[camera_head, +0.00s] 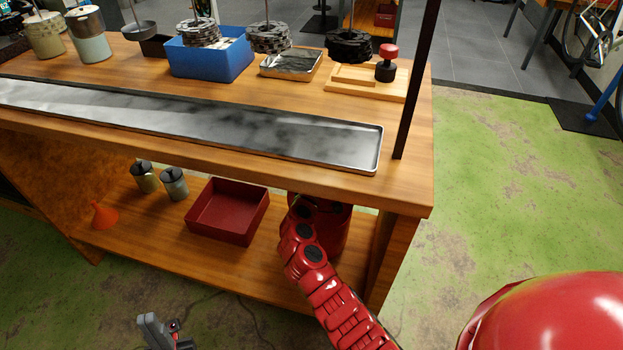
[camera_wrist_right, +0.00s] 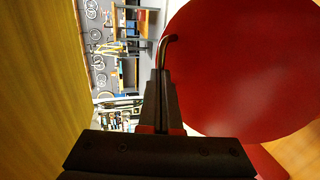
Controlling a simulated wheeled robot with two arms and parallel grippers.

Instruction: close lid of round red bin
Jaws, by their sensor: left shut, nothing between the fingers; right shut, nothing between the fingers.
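The round red bin (camera_head: 333,228) stands on the lower shelf at its right end, under the table top and partly behind my right arm. In the right wrist view a large smooth red disc (camera_wrist_right: 250,65), apparently its lid, fills the upper right, with a strip of red bin (camera_wrist_right: 268,164) below. My right gripper (camera_wrist_right: 161,74) is shut and empty beside the disc; I cannot tell whether they touch. A thin bent metal rod (camera_wrist_right: 168,42) shows at its tips. The right gripper is hidden in the head view. My left gripper (camera_head: 160,330) is shut and empty, low in front of the bench.
The table top (camera_head: 415,180) overhangs the shelf (camera_head: 150,235) closely above my right arm. A red rectangular box (camera_head: 228,212), an orange funnel (camera_head: 103,215) and small jars (camera_head: 174,184) stand left of the bin. A long metal tray (camera_head: 230,135) lies on top. Green floor (camera_head: 500,200) is clear at right.

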